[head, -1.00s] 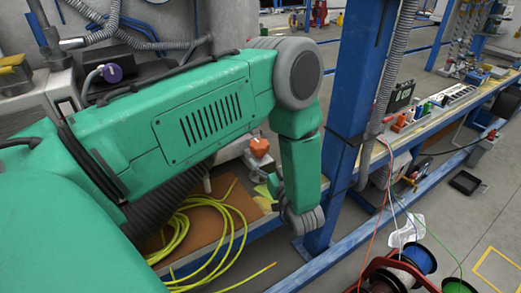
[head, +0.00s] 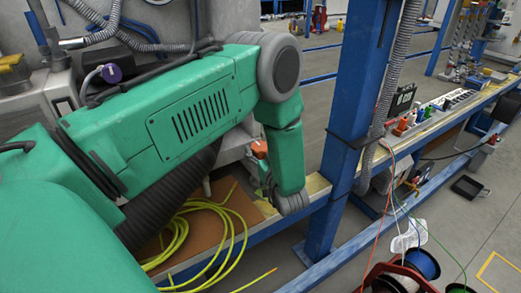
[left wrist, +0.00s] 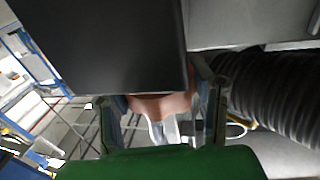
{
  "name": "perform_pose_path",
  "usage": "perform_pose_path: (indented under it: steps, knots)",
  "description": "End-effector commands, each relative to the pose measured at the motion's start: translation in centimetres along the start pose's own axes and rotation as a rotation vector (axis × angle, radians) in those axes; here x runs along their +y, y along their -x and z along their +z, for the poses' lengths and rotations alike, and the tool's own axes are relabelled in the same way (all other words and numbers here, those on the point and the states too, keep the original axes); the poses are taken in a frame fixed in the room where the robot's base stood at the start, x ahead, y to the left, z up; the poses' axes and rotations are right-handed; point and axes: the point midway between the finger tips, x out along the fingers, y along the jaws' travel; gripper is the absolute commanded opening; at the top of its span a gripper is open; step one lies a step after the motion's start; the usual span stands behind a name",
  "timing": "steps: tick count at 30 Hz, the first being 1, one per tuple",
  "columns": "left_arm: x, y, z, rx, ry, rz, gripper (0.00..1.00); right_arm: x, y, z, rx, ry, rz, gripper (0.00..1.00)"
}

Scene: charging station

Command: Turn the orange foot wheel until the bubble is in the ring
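The orange foot wheel (head: 260,149) shows in the head view just left of my left forearm, which partly covers it. In the left wrist view an orange-pink part (left wrist: 162,104), which looks like the wheel, sits between the fingers of my left gripper (left wrist: 162,118). The fingers stand apart on either side of it, with narrow gaps showing. Pale, translucent pieces hang just below it. A dark block covers the upper part of that view. I cannot make out the bubble or the ring. My right gripper is in neither view.
A coiled yellow cable (head: 190,232) lies on a brown board below my left arm. A blue post (head: 345,110) stands close to the right of my wrist. A bench with small parts (head: 430,115) and cable spools (head: 405,275) are farther right.

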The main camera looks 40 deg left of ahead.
Motion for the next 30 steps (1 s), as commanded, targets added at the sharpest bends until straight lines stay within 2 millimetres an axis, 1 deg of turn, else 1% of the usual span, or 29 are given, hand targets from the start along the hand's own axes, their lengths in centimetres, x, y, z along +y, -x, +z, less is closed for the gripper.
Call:
perform_pose_path:
  steps: [5, 11, 17, 21, 30]
  knots:
    - [0.1, 0.0, 0.0, -0.001, 0.001, 0.009, 0.21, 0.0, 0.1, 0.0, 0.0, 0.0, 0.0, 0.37]
    - [0.0, 0.0, -0.2, -0.001, -0.002, 0.07, 0.21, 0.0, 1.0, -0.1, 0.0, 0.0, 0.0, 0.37]
    - [0.0, 0.0, -0.3, -0.001, -0.003, 0.203, 0.21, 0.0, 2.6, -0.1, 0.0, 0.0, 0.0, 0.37]
    - [0.0, 0.0, -0.3, -0.002, -0.003, 0.322, 0.21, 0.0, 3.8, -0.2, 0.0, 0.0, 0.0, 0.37]
    - [0.0, 0.0, -0.1, -0.002, -0.002, 0.564, 0.21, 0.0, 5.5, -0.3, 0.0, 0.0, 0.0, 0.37]
